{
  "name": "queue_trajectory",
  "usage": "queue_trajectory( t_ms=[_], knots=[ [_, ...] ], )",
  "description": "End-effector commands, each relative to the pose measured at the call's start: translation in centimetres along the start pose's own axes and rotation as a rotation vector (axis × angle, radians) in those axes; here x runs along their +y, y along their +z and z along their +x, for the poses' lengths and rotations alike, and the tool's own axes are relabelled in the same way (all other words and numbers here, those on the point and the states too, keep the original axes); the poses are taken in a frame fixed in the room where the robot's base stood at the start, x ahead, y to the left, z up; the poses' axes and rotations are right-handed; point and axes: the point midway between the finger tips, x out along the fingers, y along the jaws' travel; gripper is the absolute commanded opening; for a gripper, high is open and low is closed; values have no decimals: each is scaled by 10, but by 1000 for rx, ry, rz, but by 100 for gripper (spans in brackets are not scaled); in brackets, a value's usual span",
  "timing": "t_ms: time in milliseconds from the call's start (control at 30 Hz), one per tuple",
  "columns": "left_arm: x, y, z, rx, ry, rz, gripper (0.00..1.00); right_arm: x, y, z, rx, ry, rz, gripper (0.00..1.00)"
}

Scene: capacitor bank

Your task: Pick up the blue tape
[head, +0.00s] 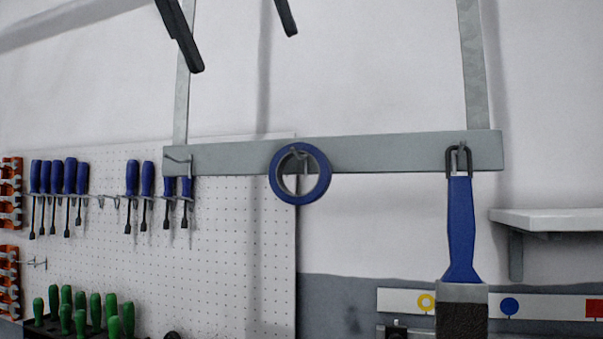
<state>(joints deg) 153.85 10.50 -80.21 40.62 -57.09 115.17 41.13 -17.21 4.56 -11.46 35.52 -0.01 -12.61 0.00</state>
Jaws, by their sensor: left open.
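The blue tape (275,188) is a roll hanging on a hook on a grey metal bar (390,153), near the middle of the head view. My left gripper (243,45) shows at the top of the head view as two dark fingers spread apart. It is open and empty, above the tape and apart from it. Nothing covers the roll. My right gripper is not in view.
A blue-handled brush (461,230) hangs from the bar's right end. A white pegboard (235,250) on the left holds several blue screwdrivers (70,176). Several green handles (95,306) stand below. A white shelf (550,220) is at right.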

Motion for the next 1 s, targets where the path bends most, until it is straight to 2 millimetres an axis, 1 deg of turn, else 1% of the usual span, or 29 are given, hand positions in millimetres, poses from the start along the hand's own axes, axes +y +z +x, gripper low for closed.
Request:
queue_trajectory(
  t_ms=[167,267,367,567,600,900,1000],
  knots=[
    [0,0,3,2,0,1,82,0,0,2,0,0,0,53],
    [0,-1,11,4,0,2,82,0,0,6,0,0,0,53],
    [0,-1,23,5,-1,2,82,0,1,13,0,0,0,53],
    [1,-2,58,6,-2,4,82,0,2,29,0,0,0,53],
    [1,0,60,3,1,2,82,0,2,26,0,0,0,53],
    [0,0,103,3,1,2,82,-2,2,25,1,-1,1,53],
    [0,0,114,3,1,1,82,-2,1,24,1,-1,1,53]
  ],
)
